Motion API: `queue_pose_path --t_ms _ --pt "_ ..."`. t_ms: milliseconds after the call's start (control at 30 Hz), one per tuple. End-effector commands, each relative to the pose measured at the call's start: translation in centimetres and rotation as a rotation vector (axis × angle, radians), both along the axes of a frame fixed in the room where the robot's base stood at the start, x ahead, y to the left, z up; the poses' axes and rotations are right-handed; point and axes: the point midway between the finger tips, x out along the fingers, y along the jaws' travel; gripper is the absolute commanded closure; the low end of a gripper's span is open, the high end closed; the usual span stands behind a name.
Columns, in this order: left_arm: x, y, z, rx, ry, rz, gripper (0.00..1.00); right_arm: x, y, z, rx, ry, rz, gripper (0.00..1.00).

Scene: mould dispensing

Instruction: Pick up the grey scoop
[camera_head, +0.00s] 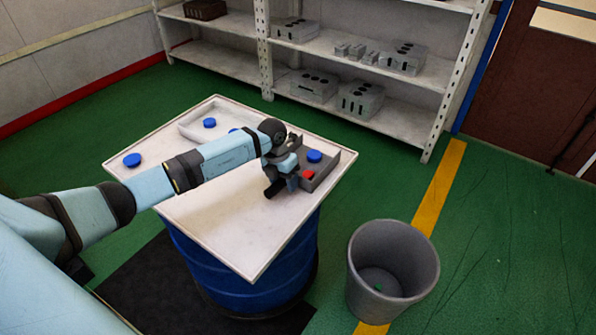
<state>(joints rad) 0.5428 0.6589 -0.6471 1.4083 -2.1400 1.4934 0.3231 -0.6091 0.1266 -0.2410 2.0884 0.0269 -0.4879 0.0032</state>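A dark grey open piece with low walls (330,173) lies on the right part of the white tabletop. It is the only grey scoop-like thing on the table, but I cannot tell for sure that it is the scoop. A blue disc (314,156) and a small red piece (308,174) show at it. My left arm reaches across the table from the left. My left gripper (281,186) is at the near left side of the grey piece and partly covers it. Its fingers are small and dark, so I cannot tell whether they are open or touching it. My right gripper is out of view.
The white tabletop (235,235) sits on a blue drum (240,285). A pale tray (190,133) and blue discs (132,160) are at its left. A grey bin (393,270) stands at the right on the floor. Shelves (350,110) with grey moulds are behind.

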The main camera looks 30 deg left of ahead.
Motion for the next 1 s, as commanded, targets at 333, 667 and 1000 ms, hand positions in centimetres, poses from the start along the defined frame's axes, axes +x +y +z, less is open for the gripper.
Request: queue_pose_path --t_ms 333,667,1000 --pt "0.0 0.0 0.1 0.000 -0.001 0.000 0.98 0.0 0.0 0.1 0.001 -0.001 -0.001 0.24" --pt "0.1 0.0 1.4 0.000 -0.003 0.000 0.98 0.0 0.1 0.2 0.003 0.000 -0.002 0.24" --pt "0.1 0.1 9.3 0.001 -0.007 -0.002 0.98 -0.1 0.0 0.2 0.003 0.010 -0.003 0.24"
